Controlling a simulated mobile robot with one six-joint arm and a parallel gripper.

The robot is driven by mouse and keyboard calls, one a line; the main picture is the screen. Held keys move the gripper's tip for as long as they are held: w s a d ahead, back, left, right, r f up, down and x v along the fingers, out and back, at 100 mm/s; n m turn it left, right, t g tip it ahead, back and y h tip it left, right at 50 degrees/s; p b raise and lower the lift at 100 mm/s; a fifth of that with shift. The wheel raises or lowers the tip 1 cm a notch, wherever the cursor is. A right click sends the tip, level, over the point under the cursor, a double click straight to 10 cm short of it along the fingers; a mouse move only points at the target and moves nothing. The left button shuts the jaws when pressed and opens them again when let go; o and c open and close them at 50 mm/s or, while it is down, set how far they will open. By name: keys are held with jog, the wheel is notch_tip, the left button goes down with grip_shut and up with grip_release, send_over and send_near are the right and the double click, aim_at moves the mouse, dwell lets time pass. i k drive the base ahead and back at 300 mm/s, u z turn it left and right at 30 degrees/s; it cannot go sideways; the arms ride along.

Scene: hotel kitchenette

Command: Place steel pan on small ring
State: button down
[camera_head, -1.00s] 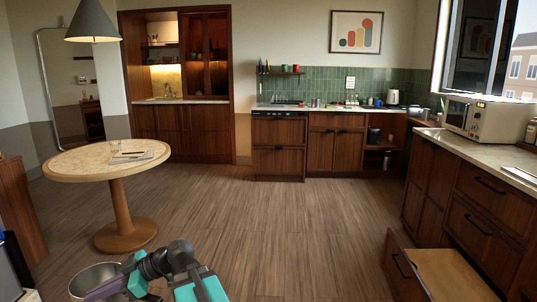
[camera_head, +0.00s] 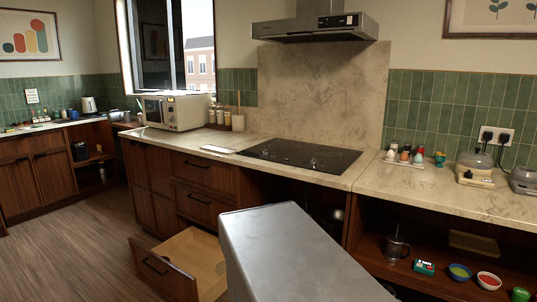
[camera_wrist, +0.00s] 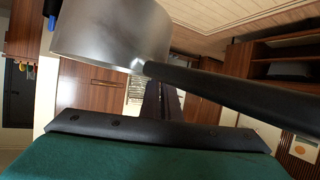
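The steel pan (camera_wrist: 105,35) fills the upper left of the wrist view, with its black handle (camera_wrist: 235,90) running to the right. The handle crosses the tip of my gripper (camera_wrist: 163,84), which appears shut on it. The fingertips are partly hidden behind the handle. The pan and gripper are out of sight in the head view now. The black cooktop (camera_head: 300,155) is set in the counter in the middle of the head view. Its ring markings are faint, and I cannot tell which is the small ring. Nothing stands on the cooktop.
A large grey block (camera_head: 285,250) stands before the counter below the cooktop; I cannot identify it. A drawer (camera_head: 190,262) is open at its left. A hood (camera_head: 318,28) hangs above.

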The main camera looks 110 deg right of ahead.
aim_at(329, 158)
jog(key=z, duration=4.95)
jog(key=i, duration=0.15)
jog(key=u, duration=1.55)
